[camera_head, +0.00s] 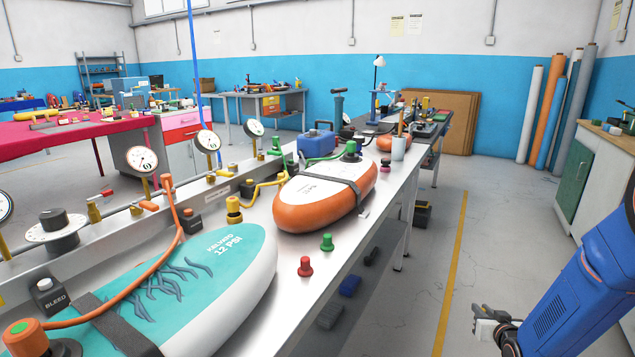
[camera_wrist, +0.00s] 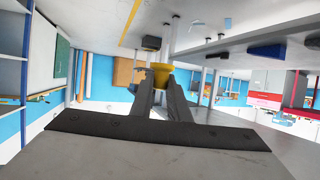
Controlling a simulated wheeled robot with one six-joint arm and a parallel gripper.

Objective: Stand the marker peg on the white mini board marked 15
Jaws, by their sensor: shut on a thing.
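My gripper (camera_head: 490,325) is off the bench at the lower right of the head view, above the floor. In the wrist view, my gripper (camera_wrist: 162,82) is shut on a yellow flared piece (camera_wrist: 161,74), which looks like a marker peg. It is hard to make out in the head view. A white board with an orange rim (camera_head: 290,215) lies on the bench under a dark strap; its small print is unreadable here. A teal and white board marked 12 PSI (camera_head: 235,262) lies nearer. I cannot make out a 15 on either.
A red peg (camera_head: 305,267) and a green peg (camera_head: 327,243) stand near the front edge of the metal bench (camera_head: 350,237). A yellow fitting (camera_head: 234,211), hoses and gauges (camera_head: 142,160) crowd the back. A cabinet (camera_head: 590,172) stands right; the aisle floor (camera_head: 490,225) is clear.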

